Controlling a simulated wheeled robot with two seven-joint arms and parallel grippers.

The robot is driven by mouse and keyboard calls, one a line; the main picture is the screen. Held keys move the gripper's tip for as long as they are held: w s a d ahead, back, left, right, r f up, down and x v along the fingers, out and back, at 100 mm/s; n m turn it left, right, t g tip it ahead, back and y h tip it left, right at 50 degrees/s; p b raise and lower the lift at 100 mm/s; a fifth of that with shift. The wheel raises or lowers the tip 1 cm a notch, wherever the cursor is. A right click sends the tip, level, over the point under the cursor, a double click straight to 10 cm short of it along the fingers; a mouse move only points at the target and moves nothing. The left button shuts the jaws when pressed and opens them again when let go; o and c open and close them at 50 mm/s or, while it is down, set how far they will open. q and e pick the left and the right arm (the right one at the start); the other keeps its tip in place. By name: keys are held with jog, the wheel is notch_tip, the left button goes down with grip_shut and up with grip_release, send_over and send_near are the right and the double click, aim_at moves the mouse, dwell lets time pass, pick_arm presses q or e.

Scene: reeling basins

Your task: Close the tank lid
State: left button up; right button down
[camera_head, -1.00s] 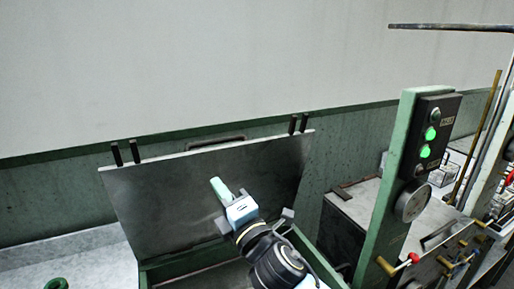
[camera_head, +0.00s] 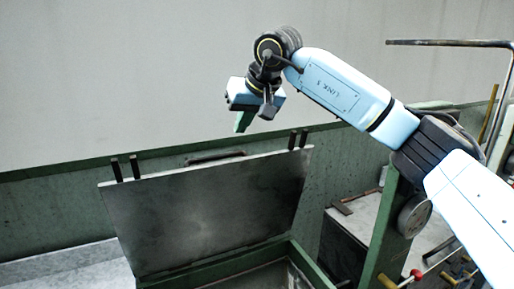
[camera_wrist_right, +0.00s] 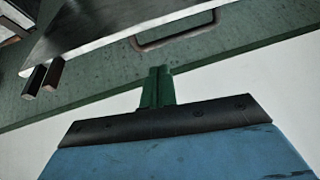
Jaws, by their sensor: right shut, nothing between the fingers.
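The tank lid (camera_head: 210,208) is a grey metal plate standing open, tilted up at the back of the green-edged tank (camera_head: 222,266). Its handle (camera_head: 217,156) shows just behind the top edge, and it also shows in the right wrist view (camera_wrist_right: 176,34) beside the lid plate (camera_wrist_right: 112,22). My right gripper (camera_head: 241,122) hangs above and behind the lid's top edge, pointing down, apart from the lid. In the right wrist view its green fingers (camera_wrist_right: 157,88) are together with nothing between them. My left gripper is not in view.
A green post with a round gauge (camera_head: 414,216) and red-tipped lever (camera_head: 415,274) stands right of the tank, partly behind my right arm. A dark box with a pale top (camera_head: 364,214) is beside it. The wall is behind; a pale ledge (camera_head: 70,268) lies left.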

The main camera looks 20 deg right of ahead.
jog(key=d+r+h, duration=0.2)
jog(key=d, duration=0.2)
jog(key=f, duration=0.3)
jog(key=w+f+p, duration=0.1)
jog(key=f, duration=0.1)
jog(key=w+f+p, duration=0.1)
jog(key=f, duration=0.2)
jog(key=shift+w+f, duration=0.15)
jog(key=shift+f, duration=0.2)
jog(key=shift+s+f, duration=0.2)
jog(key=shift+s, duration=0.3)
